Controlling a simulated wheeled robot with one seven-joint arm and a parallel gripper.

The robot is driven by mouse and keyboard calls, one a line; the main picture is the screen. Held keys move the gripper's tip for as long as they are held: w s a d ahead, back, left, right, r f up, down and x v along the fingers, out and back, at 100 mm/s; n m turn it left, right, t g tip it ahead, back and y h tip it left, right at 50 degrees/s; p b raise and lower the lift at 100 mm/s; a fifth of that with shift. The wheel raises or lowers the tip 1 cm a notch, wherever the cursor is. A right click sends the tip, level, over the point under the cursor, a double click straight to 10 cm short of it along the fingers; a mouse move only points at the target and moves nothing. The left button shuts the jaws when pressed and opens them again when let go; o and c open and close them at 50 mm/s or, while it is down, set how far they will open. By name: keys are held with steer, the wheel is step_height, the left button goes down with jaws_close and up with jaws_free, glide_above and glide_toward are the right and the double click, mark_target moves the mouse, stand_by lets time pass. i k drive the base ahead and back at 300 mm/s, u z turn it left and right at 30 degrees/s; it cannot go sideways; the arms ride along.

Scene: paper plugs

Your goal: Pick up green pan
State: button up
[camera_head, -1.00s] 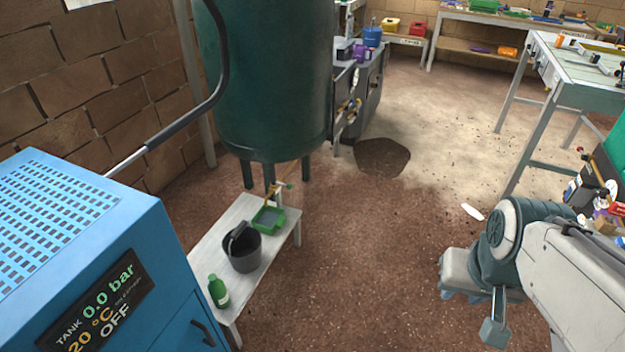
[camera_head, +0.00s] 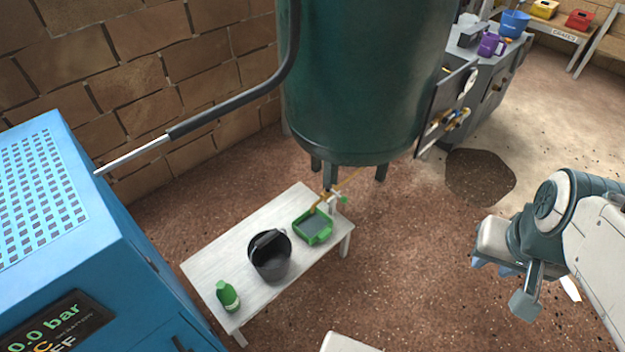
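The green pan (camera_head: 326,238) is a small shallow tray with a grey inside. It sits at the far right end of a low white bench, below a brass tap on the dark green tank. My gripper (camera_head: 500,278) is at the right of the head view, to the right of the bench and well apart from the pan.
On the bench (camera_head: 222,258) stand a black bucket (camera_head: 270,262) beside the pan and a green bottle (camera_head: 228,296) at the near end. The green tank (camera_head: 365,90) rises behind the pan. A blue machine (camera_head: 95,240) fills the left. Floor between bench and gripper is clear.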

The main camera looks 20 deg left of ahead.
mark_target(311, 228)
steer(key=u, duration=0.75)
steer(key=i, duration=0.7)
steer(key=u, duration=1.1)
steer(key=i, duration=0.25)
steer(key=u, duration=0.2)
